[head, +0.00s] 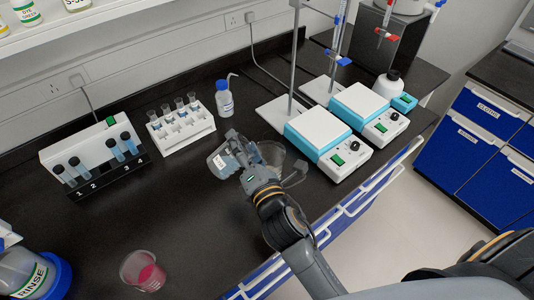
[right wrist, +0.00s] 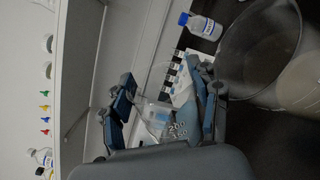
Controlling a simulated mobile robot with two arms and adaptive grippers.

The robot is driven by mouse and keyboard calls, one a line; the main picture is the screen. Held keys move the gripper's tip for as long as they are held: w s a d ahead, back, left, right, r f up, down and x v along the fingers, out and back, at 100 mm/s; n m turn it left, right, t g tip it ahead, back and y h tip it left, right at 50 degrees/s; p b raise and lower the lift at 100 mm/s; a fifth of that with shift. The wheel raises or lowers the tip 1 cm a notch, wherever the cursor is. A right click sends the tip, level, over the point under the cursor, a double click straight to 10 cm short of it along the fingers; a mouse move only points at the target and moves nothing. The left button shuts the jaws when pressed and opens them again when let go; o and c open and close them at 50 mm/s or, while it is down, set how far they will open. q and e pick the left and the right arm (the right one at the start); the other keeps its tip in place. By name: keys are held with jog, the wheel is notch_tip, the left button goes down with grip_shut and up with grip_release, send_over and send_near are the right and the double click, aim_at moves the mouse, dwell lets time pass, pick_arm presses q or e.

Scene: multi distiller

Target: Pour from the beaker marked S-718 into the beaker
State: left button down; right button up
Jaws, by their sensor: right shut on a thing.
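My right gripper (head: 238,150) is shut on a clear beaker (head: 218,164), which is tilted to the left above the black bench. A small label shows on the held beaker, but I cannot read it. In the right wrist view the held beaker (right wrist: 168,122) sits between the fingers (right wrist: 165,100), with marks 200 and 150 on it. A second clear beaker (head: 271,154) is just right of the gripper, partly hidden by it. It looms large in the right wrist view (right wrist: 258,45). My left gripper is not in view.
A beaker with pink liquid (head: 143,270) stands near the front left, by a RINSE bottle (head: 30,272). Two hotplates (head: 328,140) (head: 370,113) stand to the right.

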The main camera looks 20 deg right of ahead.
jog(key=shift+d+r+m+b, duration=0.25)
jog(key=shift+m+b, duration=0.2)
jog(key=shift+m, duration=0.45)
jog(key=shift+d+r+m+b, duration=0.15)
jog(key=shift+d+m+b, duration=0.25)
jog(key=shift+m, duration=0.5)
jog(key=shift+w+d+m+b, duration=0.15)
jog(key=shift+d+m+b, duration=0.35)
jog(key=shift+d+m, duration=0.35)
jog(key=shift+d+r, duration=0.1)
jog(key=shift+r, duration=0.05)
jog(key=shift+m+p, duration=0.25)
jog(key=shift+p, duration=0.05)
jog(key=shift+d+m+p, duration=0.3)
jog(key=shift+m+p, duration=0.15)
jog(key=shift+m, duration=0.35)
